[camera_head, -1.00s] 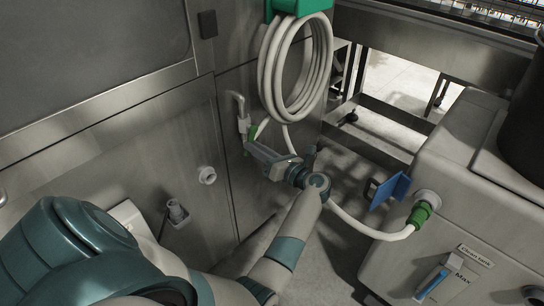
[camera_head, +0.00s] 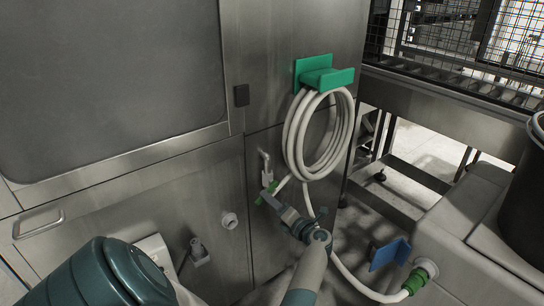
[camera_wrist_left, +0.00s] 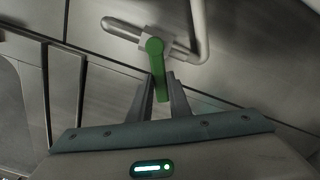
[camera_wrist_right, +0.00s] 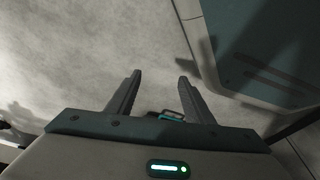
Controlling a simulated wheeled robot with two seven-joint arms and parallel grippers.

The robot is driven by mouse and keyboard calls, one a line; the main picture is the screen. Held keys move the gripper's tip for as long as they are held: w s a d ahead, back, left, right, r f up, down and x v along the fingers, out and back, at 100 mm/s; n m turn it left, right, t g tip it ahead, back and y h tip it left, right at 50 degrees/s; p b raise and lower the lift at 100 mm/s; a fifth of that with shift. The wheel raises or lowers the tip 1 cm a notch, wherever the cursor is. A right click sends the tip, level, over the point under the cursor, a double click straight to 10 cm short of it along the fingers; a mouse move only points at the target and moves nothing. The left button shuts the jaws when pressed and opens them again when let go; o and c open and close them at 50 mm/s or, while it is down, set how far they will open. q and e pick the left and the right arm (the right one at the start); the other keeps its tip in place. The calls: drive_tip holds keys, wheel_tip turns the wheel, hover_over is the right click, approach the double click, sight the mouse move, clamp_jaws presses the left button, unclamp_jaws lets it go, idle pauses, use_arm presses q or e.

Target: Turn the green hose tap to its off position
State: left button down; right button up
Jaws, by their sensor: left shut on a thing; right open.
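The green hose tap (camera_wrist_left: 155,50) has a lever handle on a metal valve body at the machine's wall. In the left wrist view the lever runs down between my left fingers (camera_wrist_left: 160,76), and the gripper is shut on it. In the head view my left gripper (camera_head: 267,196) reaches the tap below the bent metal pipe, and green shows around the fingertips. Most of the tap is hidden there. My right gripper (camera_wrist_right: 159,76) is open and empty over a pale floor in the right wrist view.
A coiled white hose (camera_head: 290,135) hangs from a green holder (camera_head: 328,78) above the tap. A tank with a green hose connector (camera_head: 415,281) and a blue flap (camera_head: 390,254) stand at the right.

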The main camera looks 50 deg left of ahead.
use_arm(q)
drive_tip(key=shift+s+r+m+p, duration=0.1)
drive_tip(key=shift+r+m+p, duration=0.35)
drive_tip(key=shift+m+p, duration=0.6)
drive_tip(key=shift+s+r+m+p, duration=0.1)
drive_tip(key=shift+r+m+p, duration=0.4)
drive_tip(key=shift+m+p, duration=0.55)
drive_tip(key=shift+r+m+p, duration=0.45)
drive_tip(key=shift+m+p, duration=0.55)
drive_tip(key=shift+p, duration=0.05)
use_arm(e)
drive_tip(key=w+a+r+t+y, duration=0.1)
drive_tip(key=w+a+r+t, duration=0.2)
drive_tip(key=a, duration=0.3)
drive_tip(key=shift+w+r+n+t+y, duration=0.3)
drive_tip(key=shift+w+t, duration=0.55)
drive_tip(key=shift+t, duration=0.05)
use_arm(q)
drive_tip(key=c, duration=1.6)
unclamp_jaws()
drive_tip(key=shift+c, duration=0.2)
drive_tip(key=shift+f, duration=0.1)
use_arm(e)
drive_tip(key=shift+d, duration=0.1)
